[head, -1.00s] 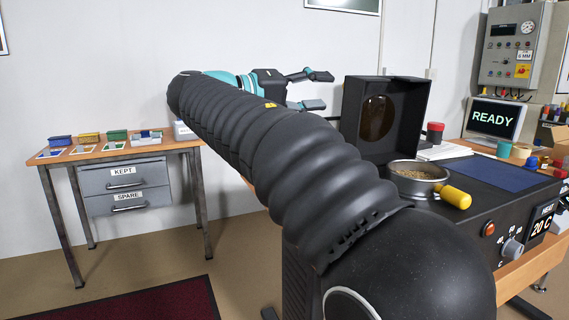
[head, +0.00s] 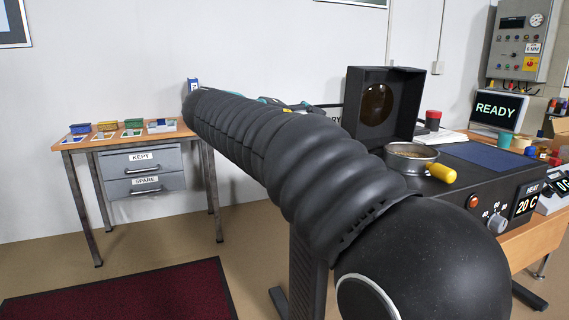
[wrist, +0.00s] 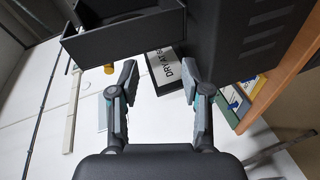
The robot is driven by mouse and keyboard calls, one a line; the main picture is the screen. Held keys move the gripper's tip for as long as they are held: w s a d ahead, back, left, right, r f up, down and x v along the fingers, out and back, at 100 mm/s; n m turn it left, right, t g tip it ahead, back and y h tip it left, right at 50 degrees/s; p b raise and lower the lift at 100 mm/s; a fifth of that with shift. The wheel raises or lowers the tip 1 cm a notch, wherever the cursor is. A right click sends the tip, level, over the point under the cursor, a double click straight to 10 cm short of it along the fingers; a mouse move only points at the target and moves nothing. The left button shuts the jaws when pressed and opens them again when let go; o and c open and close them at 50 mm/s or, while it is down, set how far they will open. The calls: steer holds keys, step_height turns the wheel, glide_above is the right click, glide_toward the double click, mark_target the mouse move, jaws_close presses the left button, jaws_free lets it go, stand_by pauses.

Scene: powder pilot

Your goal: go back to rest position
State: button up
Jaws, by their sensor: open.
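My gripper (wrist: 158,82) shows in the wrist view with its two fingers apart and nothing between them. Beyond the fingertips are a black box-shaped part (wrist: 128,32) and a sign reading "DRY AT" (wrist: 172,75). In the head view my arm stretches from the lower right toward the upper left. The arm hides most of the gripper there.
A side table (head: 110,142) with several small coloured boxes and drawers marked KEPT and SPARE stands at left. At right, a black hood (head: 402,105) and a yellow-handled pan (head: 408,158) stand by a heater panel reading 20 C. A dark red mat (head: 130,290) lies on open floor.

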steer(key=s+d+f+n+g+y, duration=0.15)
steer(key=s+f+y, duration=0.35)
steer(key=f, duration=0.6)
steer(key=s+d+f+n+g+y, duration=0.15)
steer(key=s+f+y, duration=0.35)
steer(key=f, duration=0.5)
steer(key=s+d+f+m+y, duration=0.1)
steer(key=s+d+f+m, duration=0.1)
steer(key=s, duration=0.5)
steer(key=s+d+f+m+y, duration=0.1)
steer(key=s+d+f+m, duration=0.1)
steer(key=s, duration=0.5)
steer(key=s+d+f+m+y, duration=0.1)
steer(key=s+d+f+m, duration=0.1)
steer(key=s, duration=0.5)
step_height(320, 180, down, 2)
steer(key=shift+d+f+m, duration=0.25)
steer(key=shift+d+m, duration=0.15)
steer(key=shift+m, duration=0.1)
steer(key=shift+s+d+r, duration=0.2)
steer(key=shift+d+r, duration=0.05)
steer(key=shift+d, duration=0.15)
steer(key=shift+c, duration=0.5)
